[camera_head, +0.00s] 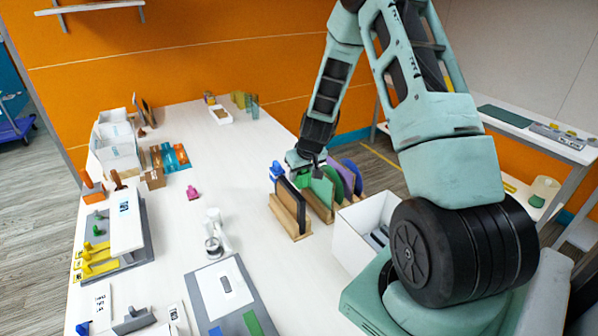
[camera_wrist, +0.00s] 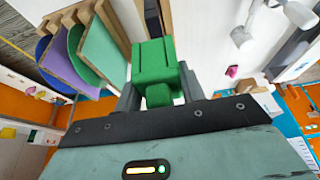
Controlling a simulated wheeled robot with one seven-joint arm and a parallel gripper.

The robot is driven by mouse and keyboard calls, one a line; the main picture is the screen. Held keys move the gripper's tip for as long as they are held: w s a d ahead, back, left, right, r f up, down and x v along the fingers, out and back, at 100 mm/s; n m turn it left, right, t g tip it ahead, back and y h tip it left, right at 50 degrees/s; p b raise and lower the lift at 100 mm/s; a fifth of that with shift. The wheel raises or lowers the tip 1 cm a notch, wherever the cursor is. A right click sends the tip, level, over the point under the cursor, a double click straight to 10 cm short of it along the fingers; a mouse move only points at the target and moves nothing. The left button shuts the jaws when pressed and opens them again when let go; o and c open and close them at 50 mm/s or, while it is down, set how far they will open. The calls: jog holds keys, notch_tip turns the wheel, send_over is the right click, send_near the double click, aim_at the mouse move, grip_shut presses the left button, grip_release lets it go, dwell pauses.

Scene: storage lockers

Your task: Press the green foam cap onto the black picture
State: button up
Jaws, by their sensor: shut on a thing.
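My gripper (camera_head: 308,163) is above the row of upright pictures near the middle of the table. It is shut on the green foam cap (camera_wrist: 154,60), a green block between the two fingers in the wrist view. In the head view the green cap (camera_head: 302,181) shows only as a small patch below the gripper. The black picture (camera_head: 289,198) stands upright in a wooden holder, just in front of and left of the gripper. I cannot tell whether the cap touches the picture.
A blue object (camera_head: 277,170) sits left of the gripper. A white bin (camera_head: 345,238) stands to the right. The table's middle left is mostly clear.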

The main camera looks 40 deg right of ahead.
aim_at(301, 199)
jog(key=shift+s+f+b, duration=0.15)
jog(key=shift+s+b, duration=0.05)
jog(key=shift+b, duration=0.2)
notch_tip(301, 199, down, 9)
jog(key=b, duration=0.8)
jog(key=shift+f, duration=0.1)
jog(key=shift+a+f+b, duration=0.1)
jog(key=shift+f+b, duration=0.25)
jog(key=shift+b, duration=0.35)
dwell(1.7)
jog(key=o, duration=1)
jog(key=shift+o, duration=0.2)
jog(key=b+v, duration=0.3)
jog(key=v, duration=1.4)
jog(key=shift+r+b, duration=0.2)
jog(key=shift+b, duration=0.1)
